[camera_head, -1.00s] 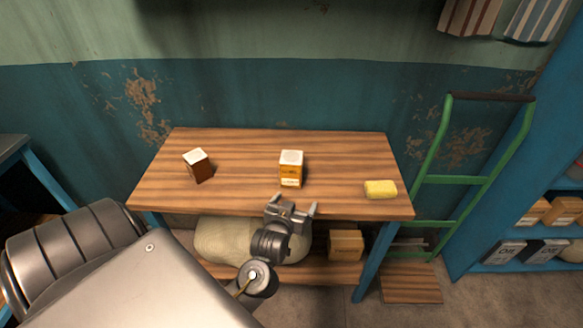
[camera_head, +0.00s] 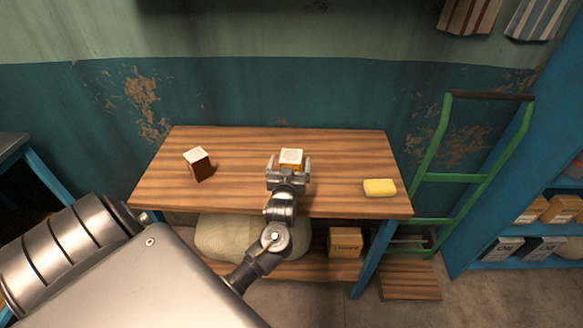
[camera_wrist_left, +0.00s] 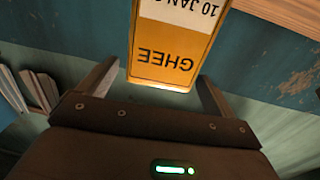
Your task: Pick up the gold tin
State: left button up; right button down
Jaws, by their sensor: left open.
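The gold tin (camera_head: 291,158) stands upright near the middle of the wooden table, with a pale top. My left gripper (camera_head: 289,164) is open at its near side, and the fingers hide much of the tin's lower front in the head view. In the left wrist view the tin (camera_wrist_left: 173,45) shows a gold label reading GHEE, upside down, in front of the open fingers (camera_wrist_left: 155,82). I cannot tell how far the fingers reach along its sides. My right gripper is not in view.
A brown carton with a white top (camera_head: 198,164) stands to the left on the table (camera_head: 235,190). A yellow sponge-like block (camera_head: 380,187) lies at the front right. A sack (camera_head: 222,237) and a cardboard box (camera_head: 345,241) sit on the lower shelf. A green hand truck (camera_head: 438,160) stands at the right.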

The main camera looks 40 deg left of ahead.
aim_at(292, 152)
pick_arm(q)
jog(key=shift+w+a+r, duration=0.1)
jog(key=shift+w+r, duration=0.1)
jog(key=p+x, duration=0.2)
jog(key=x, duration=0.3)
jog(key=shift+f, duration=0.1)
jog(key=shift+s, duration=0.1)
jog(key=shift+c, duration=0.8)
jog(key=c, duration=1.7)
